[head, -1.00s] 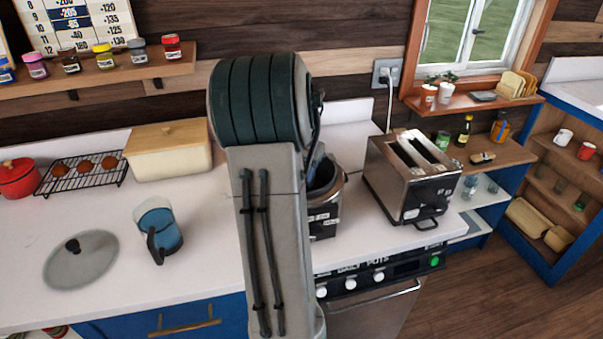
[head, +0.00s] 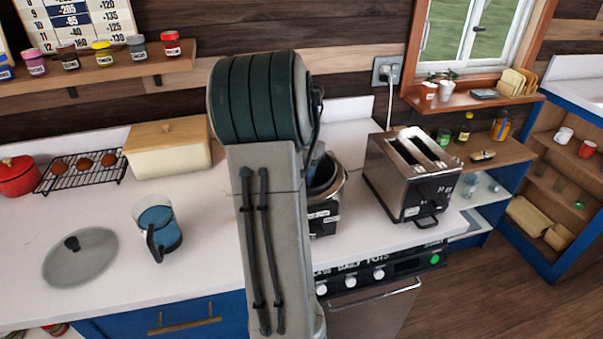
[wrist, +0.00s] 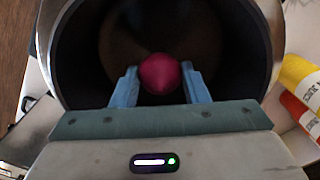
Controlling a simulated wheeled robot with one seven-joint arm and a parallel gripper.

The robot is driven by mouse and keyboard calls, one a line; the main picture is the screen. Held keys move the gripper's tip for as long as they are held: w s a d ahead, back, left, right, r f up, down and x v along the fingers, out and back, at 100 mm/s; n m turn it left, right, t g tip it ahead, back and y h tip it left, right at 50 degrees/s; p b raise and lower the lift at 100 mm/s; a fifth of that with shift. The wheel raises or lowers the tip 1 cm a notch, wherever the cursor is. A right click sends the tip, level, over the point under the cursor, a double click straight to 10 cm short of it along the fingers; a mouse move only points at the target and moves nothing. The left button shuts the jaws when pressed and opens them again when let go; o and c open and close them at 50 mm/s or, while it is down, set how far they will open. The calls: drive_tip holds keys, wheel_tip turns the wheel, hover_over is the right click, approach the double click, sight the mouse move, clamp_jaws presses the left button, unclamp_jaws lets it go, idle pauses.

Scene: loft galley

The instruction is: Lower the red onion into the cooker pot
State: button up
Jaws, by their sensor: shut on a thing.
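The red onion (wrist: 161,73) is held between the two blue fingers of my gripper (wrist: 160,85) in the wrist view. The dark, round inside of the cooker pot (wrist: 90,50) surrounds the onion in that view, with the pot's bottom beyond it. How far the onion is below the rim is hard to tell. In the head view the cooker pot (head: 326,187) stands on the counter, partly hidden behind my arm. My gripper and the onion are hidden there.
A toaster (head: 412,175) stands just right of the pot. A blue jug (head: 160,228), a glass lid (head: 80,257) and a bread box (head: 168,150) are on the counter to the left. In the wrist view a yellow and red item (wrist: 305,85) lies right of the pot.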

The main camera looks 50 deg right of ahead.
drive_tip(key=shift+f+b, duration=1.45)
drive_tip(key=shift+f, duration=0.7)
idle(0.7)
drive_tip(key=o, duration=1.1)
drive_tip(key=shift+c, duration=0.2)
wheel_tip(320, 180, up, 14)
drive_tip(key=shift+f, duration=0.1)
